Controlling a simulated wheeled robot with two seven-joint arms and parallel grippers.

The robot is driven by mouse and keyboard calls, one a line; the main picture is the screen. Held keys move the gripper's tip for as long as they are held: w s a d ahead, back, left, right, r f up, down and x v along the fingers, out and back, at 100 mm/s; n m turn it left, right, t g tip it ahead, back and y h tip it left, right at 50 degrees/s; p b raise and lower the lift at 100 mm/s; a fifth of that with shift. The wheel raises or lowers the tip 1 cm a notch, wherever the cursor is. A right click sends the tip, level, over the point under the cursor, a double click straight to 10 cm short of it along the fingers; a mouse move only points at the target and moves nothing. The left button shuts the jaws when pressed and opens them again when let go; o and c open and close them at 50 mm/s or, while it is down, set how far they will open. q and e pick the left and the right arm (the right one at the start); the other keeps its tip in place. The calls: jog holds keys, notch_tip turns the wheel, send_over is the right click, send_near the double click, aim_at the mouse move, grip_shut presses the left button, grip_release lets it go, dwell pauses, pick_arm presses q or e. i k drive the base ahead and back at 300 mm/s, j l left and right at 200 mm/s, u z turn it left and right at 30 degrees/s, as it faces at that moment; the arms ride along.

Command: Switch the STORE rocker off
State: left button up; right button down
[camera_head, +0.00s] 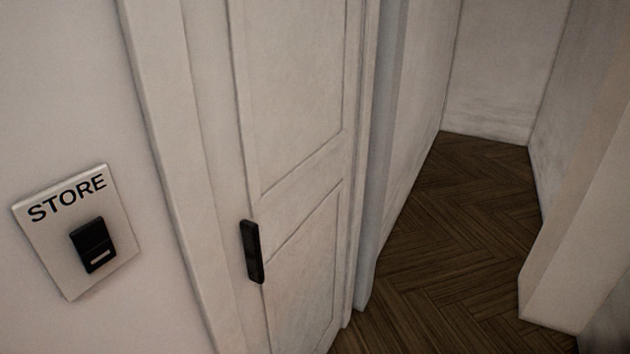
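The STORE plate (60,245) is a pale square on the white wall at the left, with the word STORE in dark letters across its top. The black STORE rocker (92,245) sits on the plate below the lettering and has a small light bar near its lower end. I cannot tell from this angle which way the rocker is pressed. Neither of my grippers is in view, and nothing covers the rocker.
A white panelled door (290,110) with a black handle (251,251) stands right of the plate, behind a white frame (165,130). A brown herringbone floor (450,230) runs back on the right to a pale wall. A pale wall edge (580,240) juts in at the right.

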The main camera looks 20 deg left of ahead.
aim_at(93, 243)
jog(key=u, duration=1.8)
jog(key=k+l, duration=0.15)
jog(key=l, duration=0.2)
